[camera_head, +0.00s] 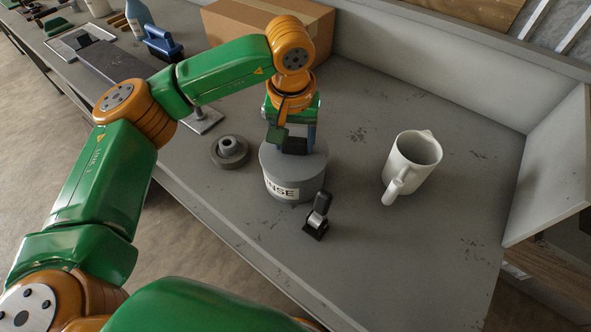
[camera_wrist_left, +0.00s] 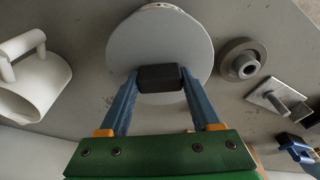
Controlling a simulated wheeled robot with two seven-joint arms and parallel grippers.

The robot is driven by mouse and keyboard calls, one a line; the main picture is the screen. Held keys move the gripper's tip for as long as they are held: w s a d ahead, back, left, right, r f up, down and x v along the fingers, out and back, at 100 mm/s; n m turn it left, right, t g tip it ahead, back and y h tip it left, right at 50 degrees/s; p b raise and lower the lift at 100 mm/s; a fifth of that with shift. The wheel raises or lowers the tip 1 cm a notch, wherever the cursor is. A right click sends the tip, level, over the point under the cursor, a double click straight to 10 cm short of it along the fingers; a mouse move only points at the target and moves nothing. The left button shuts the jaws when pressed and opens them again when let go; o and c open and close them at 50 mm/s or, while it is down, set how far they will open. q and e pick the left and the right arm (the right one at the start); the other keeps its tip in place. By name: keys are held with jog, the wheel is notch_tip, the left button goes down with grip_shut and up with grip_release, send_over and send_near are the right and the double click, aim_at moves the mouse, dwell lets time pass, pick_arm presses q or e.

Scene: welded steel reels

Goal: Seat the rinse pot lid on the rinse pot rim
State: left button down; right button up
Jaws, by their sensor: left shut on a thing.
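The grey rinse pot (camera_head: 283,189), with a white label partly reading "NSE", stands upright on the bench. The round grey lid (camera_head: 317,160) covers its top, and its disc fills the upper middle of the left wrist view (camera_wrist_left: 160,45). I see no clear gap between lid and pot, but cannot tell whether the lid rests fully on the rim, which is hidden. My left gripper (camera_head: 295,146) is above the pot, its blue fingers shut on the lid's black knob (camera_wrist_left: 160,78). My right gripper is not in view.
A white mug (camera_head: 413,160) stands right of the pot. A black clamp-like piece (camera_head: 317,215) stands close in front of it. A grey flanged ring (camera_head: 230,151) lies to its left. A cardboard box (camera_head: 268,27) is behind. The bench's right side is mostly clear.

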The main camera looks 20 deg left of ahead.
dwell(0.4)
pick_arm(q)
grip_release()
dwell(0.4)
